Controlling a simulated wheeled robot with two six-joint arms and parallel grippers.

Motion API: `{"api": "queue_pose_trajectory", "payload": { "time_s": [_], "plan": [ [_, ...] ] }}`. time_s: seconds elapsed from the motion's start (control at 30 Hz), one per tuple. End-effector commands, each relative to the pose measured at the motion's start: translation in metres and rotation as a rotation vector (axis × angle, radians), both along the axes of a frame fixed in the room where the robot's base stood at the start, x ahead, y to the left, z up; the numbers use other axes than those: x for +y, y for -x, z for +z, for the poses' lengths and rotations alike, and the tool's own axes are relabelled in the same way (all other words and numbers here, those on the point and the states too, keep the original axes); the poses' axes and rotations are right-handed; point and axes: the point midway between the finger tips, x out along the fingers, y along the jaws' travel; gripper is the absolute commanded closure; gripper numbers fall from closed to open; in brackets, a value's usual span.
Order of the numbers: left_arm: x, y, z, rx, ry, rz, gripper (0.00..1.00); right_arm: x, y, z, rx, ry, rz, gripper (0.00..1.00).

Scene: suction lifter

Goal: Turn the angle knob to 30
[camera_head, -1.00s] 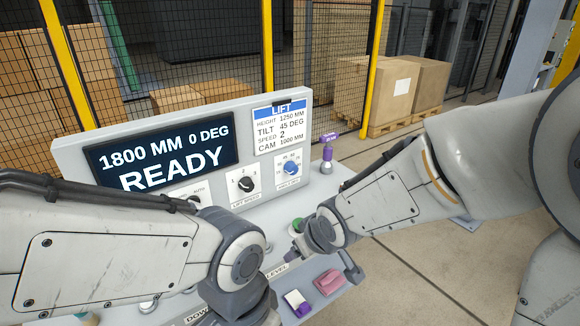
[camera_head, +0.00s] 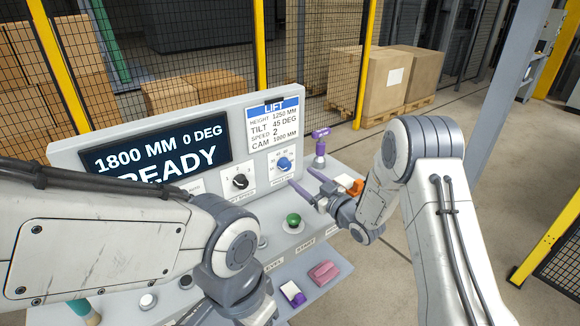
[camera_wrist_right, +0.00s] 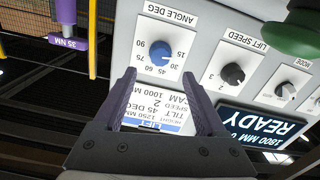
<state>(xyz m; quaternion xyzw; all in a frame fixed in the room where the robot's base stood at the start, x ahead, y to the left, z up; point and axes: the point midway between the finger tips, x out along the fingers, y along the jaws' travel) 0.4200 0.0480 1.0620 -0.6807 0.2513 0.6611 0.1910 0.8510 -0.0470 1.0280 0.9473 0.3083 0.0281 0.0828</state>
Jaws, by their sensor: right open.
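The blue angle knob (camera_head: 284,164) is on the upright panel, under the LIFT card. In the right wrist view the knob (camera_wrist_right: 161,52) shows upside down, ringed by marks 15, 30, 45, 60 and 90; its pointer is too small to read surely. My right gripper (camera_head: 303,178) is open and empty, just right of and below the knob in the head view. In the wrist view its two purple fingers (camera_wrist_right: 160,75) point towards the knob, which lies beyond their tips, apparently untouched. My left arm crosses the lower left; its fingers are out of sight.
The display (camera_head: 155,152) reads 1800 MM, 0 DEG, READY. The LIFT card (camera_head: 273,124) lists tilt 45 DEG. The black lift speed knob (camera_head: 240,181) is left of the angle knob. A green button (camera_head: 294,220) and a purple-topped post (camera_head: 320,145) stand nearby.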

Motion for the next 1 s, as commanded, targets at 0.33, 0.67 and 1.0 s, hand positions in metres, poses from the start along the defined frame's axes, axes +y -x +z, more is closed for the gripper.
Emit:
{"api": "queue_pose_trajectory", "payload": {
  "time_s": [0.33,0.67,1.0],
  "plan": [
    [0.000,0.000,0.018,0.000,0.000,0.000,0.50,0.035,-0.047,0.001,0.001,0.001,0.001,0.26],
    [0.000,0.000,0.020,0.000,0.000,0.000,0.50,0.042,-0.057,0.000,0.002,0.000,0.000,0.26],
    [0.000,0.000,0.020,0.000,0.000,0.000,0.50,0.042,-0.057,0.000,0.002,0.000,-0.001,1.00]
  ]
}}
